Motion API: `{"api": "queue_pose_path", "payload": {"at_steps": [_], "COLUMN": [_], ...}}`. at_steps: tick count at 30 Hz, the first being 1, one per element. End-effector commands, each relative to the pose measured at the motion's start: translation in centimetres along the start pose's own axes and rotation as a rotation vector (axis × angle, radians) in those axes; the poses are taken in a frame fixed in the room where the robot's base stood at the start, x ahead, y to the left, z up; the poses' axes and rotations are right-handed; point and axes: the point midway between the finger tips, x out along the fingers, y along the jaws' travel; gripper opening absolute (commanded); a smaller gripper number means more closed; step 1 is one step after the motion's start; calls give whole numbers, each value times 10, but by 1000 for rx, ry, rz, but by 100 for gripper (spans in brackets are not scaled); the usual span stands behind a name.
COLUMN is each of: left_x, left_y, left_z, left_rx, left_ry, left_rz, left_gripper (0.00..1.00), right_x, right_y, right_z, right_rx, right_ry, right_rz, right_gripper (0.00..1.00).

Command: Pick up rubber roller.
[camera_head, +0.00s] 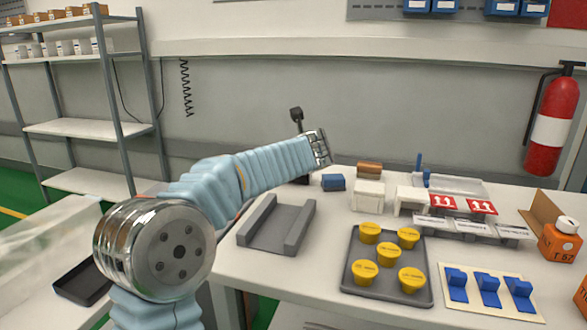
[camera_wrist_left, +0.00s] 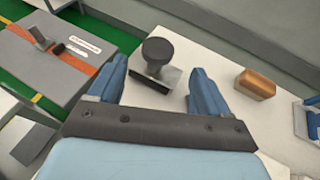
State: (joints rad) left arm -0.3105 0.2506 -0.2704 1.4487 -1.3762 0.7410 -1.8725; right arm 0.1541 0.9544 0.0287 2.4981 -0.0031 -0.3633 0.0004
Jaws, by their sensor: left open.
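In the left wrist view, the tool I take for the rubber roller (camera_wrist_left: 157,52) has a round black knob above a grey block with a dark lower strip. It stands on the white table near its edge. My left gripper (camera_wrist_left: 157,68) is open, with one blue finger on each side of it in the picture. The jaws look empty, and I cannot tell whether a finger touches the tool. In the head view my left arm reaches in from the lower left and mostly hides this spot. My right gripper is not in view.
A grey channel-shaped tray (camera_head: 275,228) lies at the table's left edge. A dark tray (camera_head: 387,292) holds several yellow-capped cups. A brown block (camera_wrist_left: 255,83) lies right of the gripper. A grey case (camera_wrist_left: 50,60) with an orange strap is at left in the wrist view.

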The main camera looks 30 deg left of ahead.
Motion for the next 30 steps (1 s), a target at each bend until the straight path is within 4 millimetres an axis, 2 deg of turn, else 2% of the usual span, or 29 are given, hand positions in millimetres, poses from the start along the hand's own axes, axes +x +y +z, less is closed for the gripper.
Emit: {"api": "queue_pose_path", "payload": {"at_steps": [3, 11, 18, 27, 30], "left_x": [23, 48, 85, 92, 91], "left_y": [1, 2, 4, 4, 4], "left_z": [1, 0, 1, -1, -1], "left_rx": [-1, -1, -2, -4, -4], "left_ry": [2, 1, 1, 0, 0], "left_rz": [4, 4, 4, 1, 1], "left_gripper": [78, 78, 78, 78, 63], "right_x": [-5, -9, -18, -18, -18], "right_y": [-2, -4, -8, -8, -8], "right_z": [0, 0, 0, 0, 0], "right_rx": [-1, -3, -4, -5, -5], "right_ry": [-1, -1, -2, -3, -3], "right_rz": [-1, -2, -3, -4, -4], "right_gripper": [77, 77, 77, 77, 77]}}
